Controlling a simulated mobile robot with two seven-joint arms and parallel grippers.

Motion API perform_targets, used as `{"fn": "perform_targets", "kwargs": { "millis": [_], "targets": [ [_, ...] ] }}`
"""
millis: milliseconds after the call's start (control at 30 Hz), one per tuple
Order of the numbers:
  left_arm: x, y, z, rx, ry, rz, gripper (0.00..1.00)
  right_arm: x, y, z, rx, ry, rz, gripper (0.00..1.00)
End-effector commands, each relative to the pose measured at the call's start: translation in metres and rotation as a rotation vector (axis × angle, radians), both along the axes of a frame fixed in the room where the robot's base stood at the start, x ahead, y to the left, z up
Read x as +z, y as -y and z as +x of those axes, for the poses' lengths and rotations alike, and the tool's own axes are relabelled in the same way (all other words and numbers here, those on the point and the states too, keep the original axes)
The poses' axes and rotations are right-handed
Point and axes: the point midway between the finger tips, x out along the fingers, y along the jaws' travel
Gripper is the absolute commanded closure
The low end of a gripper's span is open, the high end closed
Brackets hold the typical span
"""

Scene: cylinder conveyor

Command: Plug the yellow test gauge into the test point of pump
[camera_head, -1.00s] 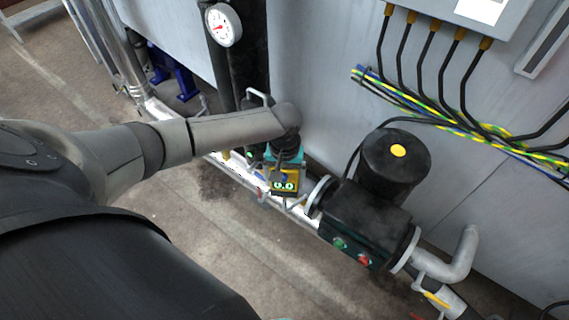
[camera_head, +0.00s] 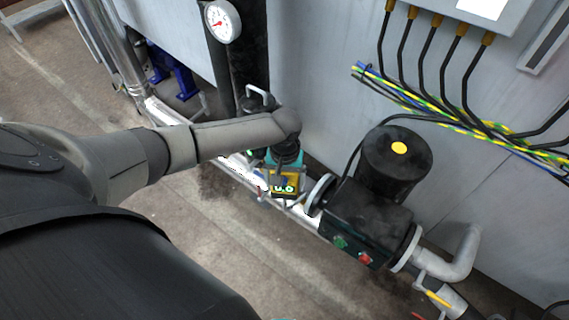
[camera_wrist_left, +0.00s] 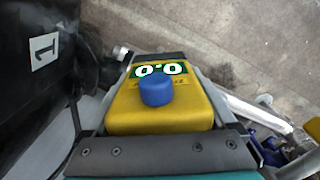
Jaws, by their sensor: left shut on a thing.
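The yellow test gauge (camera_head: 286,187) is held in my left gripper (camera_head: 284,170), low beside the pipe run and just left of the pump's flange. In the left wrist view the gauge (camera_wrist_left: 122,115) has a blue round knob and a green display reading 0.0. The dark gripper body lies along its near side. The black pump (camera_head: 368,222), with a round motor and a yellow dot on top, stands to the right. In the wrist view the black body marked 1 (camera_wrist_left: 60,50) is at the left. A small metal fitting (camera_wrist_left: 122,52) shows near the gauge's left far corner; contact is unclear. My right gripper is out of view.
A grey wall stands behind the pump, with yellow-green and black cables (camera_head: 462,117) on it. A dial gauge (camera_head: 222,22) is at the upper middle. A silver pipe (camera_head: 305,214) runs along the floor. Open floor lies in front.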

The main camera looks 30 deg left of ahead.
Motion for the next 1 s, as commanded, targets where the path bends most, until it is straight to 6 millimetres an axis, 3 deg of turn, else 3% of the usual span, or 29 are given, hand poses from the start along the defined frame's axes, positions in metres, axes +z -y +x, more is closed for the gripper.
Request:
{"fn": "perform_targets", "kwargs": {
  "millis": [67,100,167,433,567,1000],
  "targets": [
    [-0.003,0.000,-0.001,0.000,-0.003,0.001,0.86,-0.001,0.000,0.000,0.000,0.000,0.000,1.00],
    [-0.004,0.000,-0.001,0.000,-0.003,0.001,0.09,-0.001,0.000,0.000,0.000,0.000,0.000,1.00],
    [-0.003,0.000,-0.001,0.000,-0.003,0.001,0.02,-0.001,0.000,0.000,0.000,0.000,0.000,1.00],
    [-0.003,0.000,-0.001,-0.001,-0.004,0.001,0.00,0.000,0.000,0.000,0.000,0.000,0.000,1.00],
    [0.007,0.000,-0.001,-0.001,-0.001,0.000,0.00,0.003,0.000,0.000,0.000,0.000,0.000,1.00],
    [0.106,0.000,0.000,-0.001,0.001,0.000,0.00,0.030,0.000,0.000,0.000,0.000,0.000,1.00]
  ]
}}
